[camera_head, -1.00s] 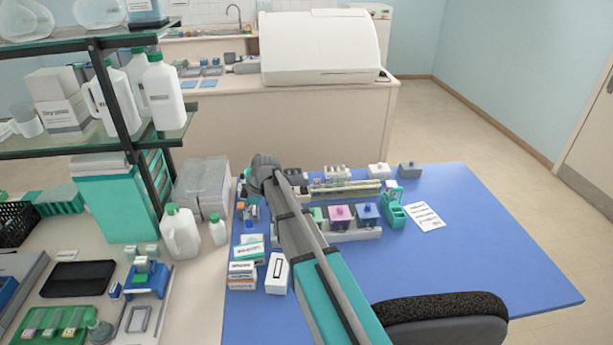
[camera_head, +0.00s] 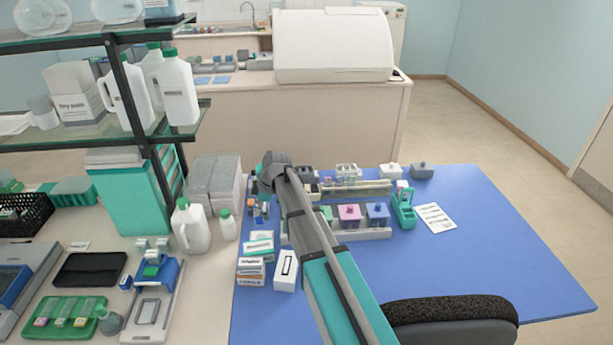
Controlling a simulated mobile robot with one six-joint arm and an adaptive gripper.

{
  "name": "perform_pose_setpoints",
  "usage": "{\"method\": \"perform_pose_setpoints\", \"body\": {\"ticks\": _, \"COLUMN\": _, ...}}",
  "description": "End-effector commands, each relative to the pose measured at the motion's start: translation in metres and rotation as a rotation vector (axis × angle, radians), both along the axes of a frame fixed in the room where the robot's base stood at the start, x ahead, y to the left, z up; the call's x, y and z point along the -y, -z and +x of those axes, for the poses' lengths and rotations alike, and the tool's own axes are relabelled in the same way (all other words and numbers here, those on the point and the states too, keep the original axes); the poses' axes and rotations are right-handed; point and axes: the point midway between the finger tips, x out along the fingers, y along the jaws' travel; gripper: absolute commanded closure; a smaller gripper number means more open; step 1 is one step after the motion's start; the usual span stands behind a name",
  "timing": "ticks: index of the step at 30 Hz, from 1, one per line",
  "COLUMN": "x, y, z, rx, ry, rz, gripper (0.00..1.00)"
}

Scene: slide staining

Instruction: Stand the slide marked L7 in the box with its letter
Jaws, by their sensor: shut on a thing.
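My arm reaches across the blue mat (camera_head: 490,250), and its grey wrist end is over the mat's far left part. My gripper's fingers are hidden behind or below that wrist, so I cannot see them or anything in them. No slide marked L7 can be made out. Small grey and white boxes or holders stand along the mat's far side: a grey-and-white one (camera_head: 346,170), a white one (camera_head: 391,170) and a grey one (camera_head: 422,171). Any letters on them are too small to read.
A tray holds a pink-lidded jar (camera_head: 349,213) and a blue-lidded jar (camera_head: 377,212), right of my arm. A green carrier (camera_head: 404,214) and a printed card (camera_head: 435,218) lie farther right. White bottles (camera_head: 190,226) stand left. The mat's right side is clear.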

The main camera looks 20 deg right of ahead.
Motion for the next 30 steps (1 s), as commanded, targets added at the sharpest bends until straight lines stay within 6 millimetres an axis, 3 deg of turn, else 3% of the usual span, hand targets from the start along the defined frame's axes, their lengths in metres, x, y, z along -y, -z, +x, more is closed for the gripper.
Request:
{"method": "perform_pose_setpoints", "body": {"ticks": 16, "x": 0.0, "y": -0.007, "z": 0.0, "rx": 0.0, "ry": 0.0, "rz": 0.0, "gripper": 1.0}}
{"method": "perform_pose_setpoints", "body": {"ticks": 30, "x": 0.0, "y": -0.061, "z": 0.0, "rx": 0.0, "ry": 0.0, "rz": 0.0, "gripper": 1.0}}
